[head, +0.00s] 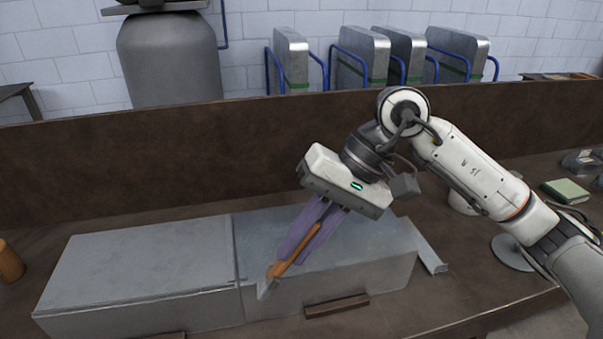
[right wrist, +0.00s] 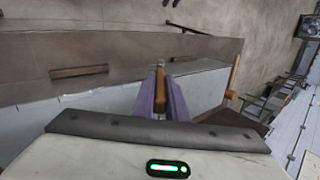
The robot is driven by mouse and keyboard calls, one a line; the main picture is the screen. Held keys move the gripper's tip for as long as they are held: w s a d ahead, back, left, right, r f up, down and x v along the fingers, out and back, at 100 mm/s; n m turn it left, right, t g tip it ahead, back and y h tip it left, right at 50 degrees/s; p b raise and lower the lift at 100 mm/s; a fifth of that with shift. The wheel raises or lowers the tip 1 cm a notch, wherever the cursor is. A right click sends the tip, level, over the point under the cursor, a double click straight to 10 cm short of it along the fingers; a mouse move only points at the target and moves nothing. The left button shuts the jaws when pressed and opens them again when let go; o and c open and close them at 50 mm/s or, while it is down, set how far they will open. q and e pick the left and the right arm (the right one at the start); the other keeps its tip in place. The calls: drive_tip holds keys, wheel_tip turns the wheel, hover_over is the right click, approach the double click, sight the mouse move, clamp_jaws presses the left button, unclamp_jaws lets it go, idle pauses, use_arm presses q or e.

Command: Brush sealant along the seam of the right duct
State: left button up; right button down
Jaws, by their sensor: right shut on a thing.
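The right duct (head: 370,240) is a grey metal box on the brown workbench, joined end to end with a similar left duct (head: 140,265). My right gripper (head: 288,262) reaches down over the right duct's left end. Its purple fingers are shut on a brush (head: 303,245) with an orange-brown wooden handle, which slants down to the left. The brush's lower end is close to the join between the ducts, at the front top edge; I cannot tell whether it touches. The brush (right wrist: 160,85) also shows between the fingers in the right wrist view. My left gripper is not in view.
A brown wooden bar (head: 336,306) lies against the right duct's front. A thin metal strip (head: 432,256) is at its right end. An orange cylinder (head: 10,262) stands far left, and a green book (head: 565,191) lies far right. A brown backboard (head: 150,160) rises behind the bench.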

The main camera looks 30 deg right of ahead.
wheel_tip(320, 180, up, 10)
drive_tip(key=w+a+m+t+h, duration=0.1)
drive_tip(key=w+m+t+h, duration=0.15)
drive_tip(key=m+t, duration=0.2)
drive_tip(key=shift+m+g+y, duration=0.35)
drive_tip(key=shift+m+g, duration=0.1)
drive_tip(key=shift+m, duration=0.1)
drive_tip(key=shift+a+f+b, duration=0.1)
drive_tip(key=shift+f+b, duration=1.15)
drive_tip(key=shift+f, duration=1.05)
